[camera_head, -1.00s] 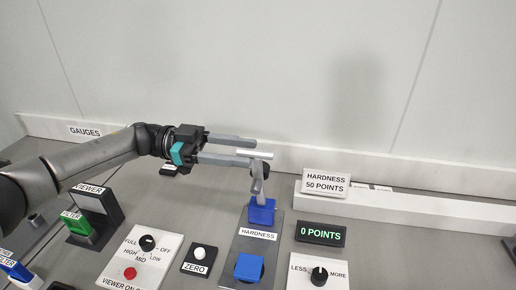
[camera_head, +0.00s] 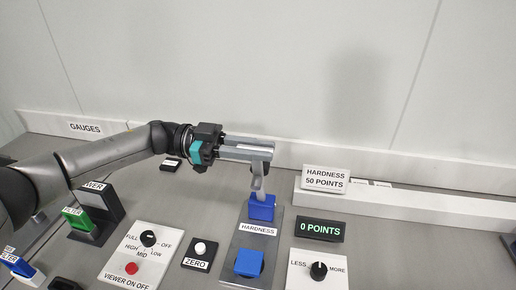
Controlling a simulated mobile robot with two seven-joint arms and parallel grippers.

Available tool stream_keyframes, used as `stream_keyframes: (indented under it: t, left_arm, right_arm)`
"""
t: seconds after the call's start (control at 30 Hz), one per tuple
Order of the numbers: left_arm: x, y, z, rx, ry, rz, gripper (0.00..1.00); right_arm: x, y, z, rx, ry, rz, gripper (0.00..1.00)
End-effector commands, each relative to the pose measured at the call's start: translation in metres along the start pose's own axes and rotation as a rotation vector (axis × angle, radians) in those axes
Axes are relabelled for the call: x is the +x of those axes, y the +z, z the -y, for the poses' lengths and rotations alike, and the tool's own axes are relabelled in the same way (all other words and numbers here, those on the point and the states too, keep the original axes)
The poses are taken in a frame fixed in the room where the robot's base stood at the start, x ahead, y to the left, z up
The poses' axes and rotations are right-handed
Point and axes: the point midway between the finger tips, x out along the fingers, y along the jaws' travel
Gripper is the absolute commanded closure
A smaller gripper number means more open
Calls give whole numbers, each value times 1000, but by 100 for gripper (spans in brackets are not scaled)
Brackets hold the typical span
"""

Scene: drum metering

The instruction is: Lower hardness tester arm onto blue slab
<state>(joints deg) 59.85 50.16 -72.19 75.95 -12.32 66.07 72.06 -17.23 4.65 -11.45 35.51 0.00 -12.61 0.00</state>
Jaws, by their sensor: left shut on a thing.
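The hardness tester stands on a grey base plate (camera_head: 237,272) labelled HARDNESS. Its grey arm (camera_head: 258,181) rises upright from a blue block (camera_head: 262,208) at the back of the plate. The blue slab (camera_head: 249,263) lies at the front of the plate, with nothing on it. My left gripper (camera_head: 262,151) reaches in from the left and is shut on the top end of the tester arm. The fingers partly hide that end. My right gripper is not in view.
A display (camera_head: 319,229) right of the tester reads 0 POINTS. A LESS/MORE knob panel (camera_head: 318,271) is in front of it. A sign (camera_head: 325,178) reads HARDNESS 50 POINTS. A ZERO button box (camera_head: 199,252) and a viewer knob panel (camera_head: 141,255) stand to the left.

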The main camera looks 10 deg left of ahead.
Motion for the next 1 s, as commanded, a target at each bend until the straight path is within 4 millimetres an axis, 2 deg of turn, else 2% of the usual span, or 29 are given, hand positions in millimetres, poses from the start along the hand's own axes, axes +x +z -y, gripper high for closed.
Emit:
stream_keyframes:
  t: [0.07, 1.0]
  left_arm:
    - [0, 0, 0, 0, -1, 0, 100]
    - [0, 0, 0, -1, -1, 0, 100]
  right_arm:
    - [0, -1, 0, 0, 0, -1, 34]
    - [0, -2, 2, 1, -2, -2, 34]
